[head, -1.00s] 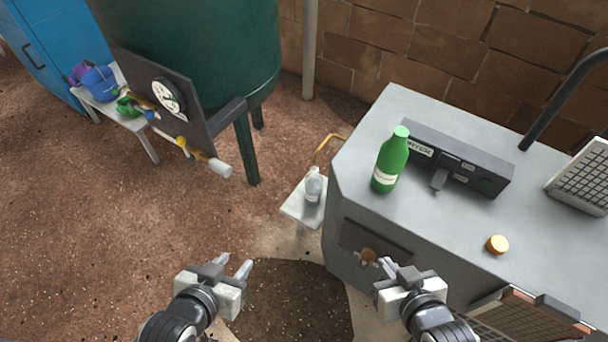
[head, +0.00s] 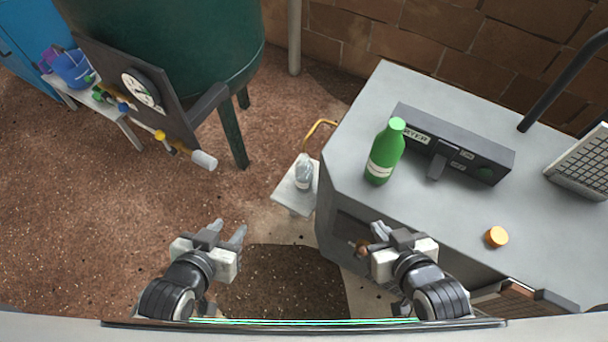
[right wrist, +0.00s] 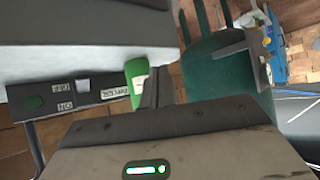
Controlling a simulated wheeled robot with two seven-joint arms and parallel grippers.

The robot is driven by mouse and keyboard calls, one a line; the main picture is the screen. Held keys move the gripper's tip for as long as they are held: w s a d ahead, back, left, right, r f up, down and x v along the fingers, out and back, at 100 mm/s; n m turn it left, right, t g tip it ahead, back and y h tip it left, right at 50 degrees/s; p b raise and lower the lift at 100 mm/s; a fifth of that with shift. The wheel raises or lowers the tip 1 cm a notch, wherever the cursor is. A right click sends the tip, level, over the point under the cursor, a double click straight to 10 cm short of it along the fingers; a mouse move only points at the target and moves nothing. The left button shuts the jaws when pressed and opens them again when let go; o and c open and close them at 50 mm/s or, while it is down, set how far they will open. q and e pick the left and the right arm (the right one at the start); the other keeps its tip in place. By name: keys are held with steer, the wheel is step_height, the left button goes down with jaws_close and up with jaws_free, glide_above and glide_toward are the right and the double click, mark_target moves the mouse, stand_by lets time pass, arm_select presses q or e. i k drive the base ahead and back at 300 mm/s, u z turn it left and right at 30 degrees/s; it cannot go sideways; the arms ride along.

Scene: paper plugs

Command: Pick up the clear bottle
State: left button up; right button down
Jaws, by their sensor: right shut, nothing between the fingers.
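The clear bottle (head: 304,172) stands upright on a small white stand (head: 292,196) beside the grey cabinet in the head view. My left gripper (head: 229,230) is open and empty, below and left of the bottle. My right gripper (head: 377,232) is shut and empty, in front of the cabinet side, below and right of the bottle. In the right wrist view the shut fingers (right wrist: 157,88) overlap the green bottle (right wrist: 136,82) in the picture. The clear bottle does not show there.
The green bottle (head: 385,152), a black switch box (head: 455,145) and an orange cap (head: 496,236) are on the grey cabinet (head: 430,225). A green tank (head: 165,45) with a gauge board (head: 135,85) stands left. Brown ground between is open.

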mark_target(303, 168)
steer(key=z, duration=2.5)
steer(key=k, duration=1.45)
steer(key=u, duration=2)
steer(key=i, duration=0.5)
steer(key=u, duration=0.05)
